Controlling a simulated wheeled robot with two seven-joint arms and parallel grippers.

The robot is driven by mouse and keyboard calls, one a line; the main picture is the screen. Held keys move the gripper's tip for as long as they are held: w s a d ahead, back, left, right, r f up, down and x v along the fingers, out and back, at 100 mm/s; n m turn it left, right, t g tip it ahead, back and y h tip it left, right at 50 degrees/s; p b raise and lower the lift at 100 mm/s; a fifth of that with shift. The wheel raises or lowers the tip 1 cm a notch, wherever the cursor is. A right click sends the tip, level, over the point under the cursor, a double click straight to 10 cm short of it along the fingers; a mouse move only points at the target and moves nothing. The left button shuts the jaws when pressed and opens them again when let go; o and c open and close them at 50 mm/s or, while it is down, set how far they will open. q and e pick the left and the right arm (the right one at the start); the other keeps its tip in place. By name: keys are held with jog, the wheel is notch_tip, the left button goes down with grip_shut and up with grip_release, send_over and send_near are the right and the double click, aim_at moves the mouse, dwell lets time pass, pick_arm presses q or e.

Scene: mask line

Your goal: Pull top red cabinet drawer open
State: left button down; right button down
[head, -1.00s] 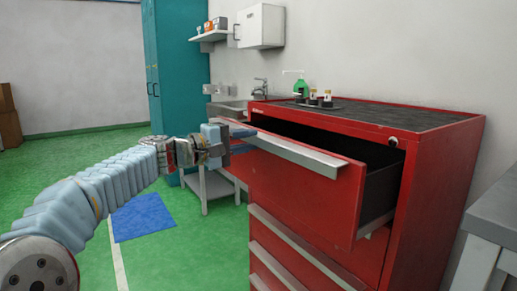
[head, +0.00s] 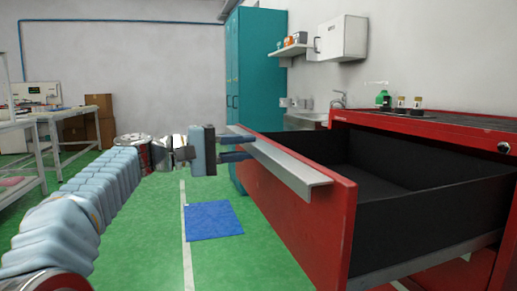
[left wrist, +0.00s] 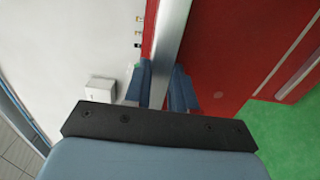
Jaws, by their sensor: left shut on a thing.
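The red cabinet (head: 440,122) stands at the right in the head view. Its top drawer (head: 300,222) is pulled far out, and its black inside (head: 400,185) shows empty where visible. A grey handle rail (head: 285,165) runs along the top of the drawer front. My left gripper (head: 245,147) is shut on this handle near its far end. In the left wrist view the handle (left wrist: 172,45) passes between the two blue fingers (left wrist: 162,88). My right gripper is not in view.
A tray with small bottles (head: 400,104) stands on the cabinet top. A blue mat (head: 213,220) lies on the green floor left of the drawer. A teal locker (head: 257,70) and a sink (head: 305,120) are behind. White tables (head: 45,125) stand at the far left.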

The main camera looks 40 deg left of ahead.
pick_arm(q)
jog(key=shift+s+a+f, duration=0.1)
jog(key=shift+s+f, duration=0.1)
jog(key=shift+f, duration=0.15)
jog(key=c, duration=1.1)
grip_release()
jog(key=shift+c, duration=0.2)
jog(key=shift+o, duration=0.7)
jog(key=shift+r, duration=0.15)
jog(key=p+v, duration=0.2)
jog(key=v, duration=1.2)
jog(key=shift+w+a, duration=0.1)
